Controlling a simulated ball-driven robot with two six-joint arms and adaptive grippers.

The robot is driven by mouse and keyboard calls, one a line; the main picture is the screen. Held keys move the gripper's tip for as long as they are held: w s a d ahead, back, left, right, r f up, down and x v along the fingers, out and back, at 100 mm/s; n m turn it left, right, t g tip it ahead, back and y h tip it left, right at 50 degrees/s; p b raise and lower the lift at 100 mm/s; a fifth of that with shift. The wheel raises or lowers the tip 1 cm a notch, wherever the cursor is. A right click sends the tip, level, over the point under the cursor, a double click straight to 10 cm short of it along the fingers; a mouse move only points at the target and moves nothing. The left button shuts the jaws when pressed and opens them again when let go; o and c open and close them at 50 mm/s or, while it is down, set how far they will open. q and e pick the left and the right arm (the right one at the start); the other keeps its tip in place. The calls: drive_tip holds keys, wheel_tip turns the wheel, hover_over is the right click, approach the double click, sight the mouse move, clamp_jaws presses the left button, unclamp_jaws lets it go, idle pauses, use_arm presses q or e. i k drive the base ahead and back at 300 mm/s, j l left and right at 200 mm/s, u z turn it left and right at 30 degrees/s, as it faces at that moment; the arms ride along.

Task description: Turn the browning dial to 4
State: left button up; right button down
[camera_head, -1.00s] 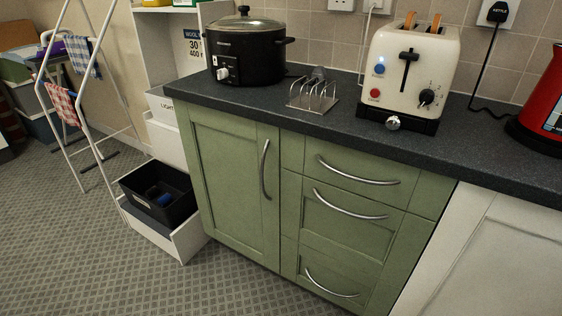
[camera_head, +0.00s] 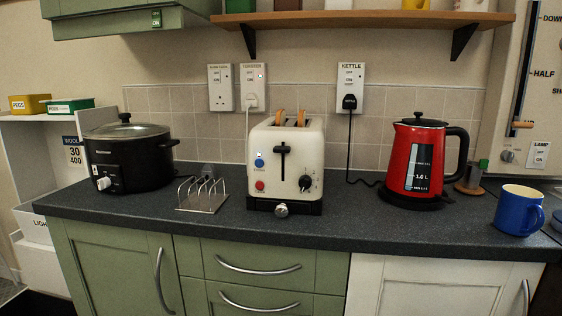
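The cream toaster (camera_head: 285,165) stands on the dark worktop in the middle of the view, with two slices of bread showing at its top. Its browning dial (camera_head: 305,183) is a black knob low on the right of its front; its setting is too small to read. A black lever (camera_head: 283,150) sits at the middle of the front. A blue button (camera_head: 259,163) and a red button (camera_head: 260,186) are at its left. A silver knob (camera_head: 281,210) is on the black base. Neither of my grippers shows.
A toast rack (camera_head: 203,195) and a black slow cooker (camera_head: 128,158) stand left of the toaster. A red kettle (camera_head: 412,165) and a blue mug (camera_head: 518,211) stand to the right. The worktop (camera_head: 345,225) is clear before the toaster. A shelf (camera_head: 370,18) runs above.

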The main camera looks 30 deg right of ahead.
sight(304, 181)
drive_tip(key=z, duration=1.1)
drive_tip(key=j, duration=0.1)
